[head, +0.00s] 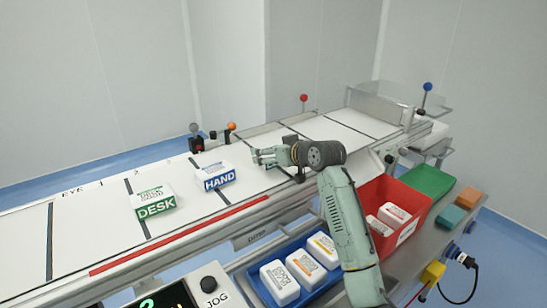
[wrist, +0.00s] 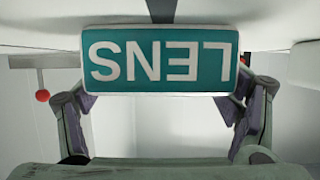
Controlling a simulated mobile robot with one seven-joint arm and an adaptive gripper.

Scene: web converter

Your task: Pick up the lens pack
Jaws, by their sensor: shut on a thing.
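The lens pack (wrist: 160,58) fills the upper middle of the wrist view, a white block with a teal face and "LENS" upside down. My gripper (wrist: 160,102) is shut on it, one finger at each end of the pack. In the head view my gripper (head: 262,157) is over the white conveyor belt (head: 105,207), to the right of the HAND pack. The lens pack cannot be made out clearly there. I cannot tell whether it touches the belt.
The blue HAND pack (head: 216,176) and green DESK pack (head: 153,202) stand on the belt to the left. A blue tray (head: 255,285) with white packs, a red bin (head: 408,190) and a green tray (head: 430,180) sit along the front shelf.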

